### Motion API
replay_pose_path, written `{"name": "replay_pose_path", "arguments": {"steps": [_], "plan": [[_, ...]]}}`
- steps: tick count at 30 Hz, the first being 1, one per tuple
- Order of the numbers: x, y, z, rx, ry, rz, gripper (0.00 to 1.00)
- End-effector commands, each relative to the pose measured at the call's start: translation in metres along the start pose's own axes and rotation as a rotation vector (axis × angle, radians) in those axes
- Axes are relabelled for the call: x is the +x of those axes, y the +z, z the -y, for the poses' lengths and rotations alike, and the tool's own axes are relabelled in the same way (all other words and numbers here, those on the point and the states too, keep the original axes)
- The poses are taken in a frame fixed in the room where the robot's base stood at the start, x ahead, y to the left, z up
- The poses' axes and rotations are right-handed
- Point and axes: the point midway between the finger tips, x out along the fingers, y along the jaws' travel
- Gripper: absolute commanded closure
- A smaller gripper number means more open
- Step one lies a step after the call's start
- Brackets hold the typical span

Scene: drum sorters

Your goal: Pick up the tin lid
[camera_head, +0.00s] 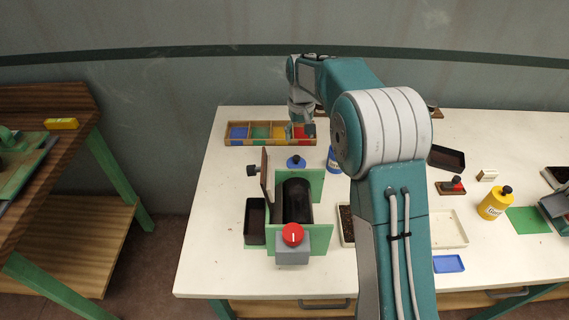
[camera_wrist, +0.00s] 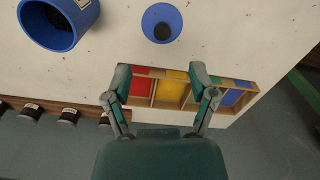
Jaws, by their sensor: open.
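The tin lid is a blue disc with a dark knob, lying on the white table (camera_head: 240,180) just in front of the divided tray in the head view (camera_head: 291,163). In the wrist view the lid (camera_wrist: 150,30) is at the top centre, beyond my fingertips and apart from them. The blue tin (camera_head: 333,165) stands to its right in the head view, and in the wrist view the tin (camera_wrist: 50,40) is open with dark contents. My gripper (camera_wrist: 162,75) is open and empty above the tray. It also shows in the head view (camera_head: 302,120), partly hidden.
The divided tray (camera_wrist: 195,106) has red, yellow, green and blue compartments. A green-sided drum sorter (camera_head: 318,240) with a red knob stands in front of the lid. A yellow tin (camera_head: 493,204) is at the right. Several dark-topped jars (camera_wrist: 68,116) line the table edge.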

Motion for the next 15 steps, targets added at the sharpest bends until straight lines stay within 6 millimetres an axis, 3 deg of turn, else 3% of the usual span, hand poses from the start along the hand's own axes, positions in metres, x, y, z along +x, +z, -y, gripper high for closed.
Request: {"name": "replay_pose_path", "arguments": {"steps": [6,15], "plan": [[0.037,-0.001,0.007,-0.001,0.008,0.005,0.27],[0.061,-0.003,0.013,-0.001,0.012,0.006,0.27]]}}
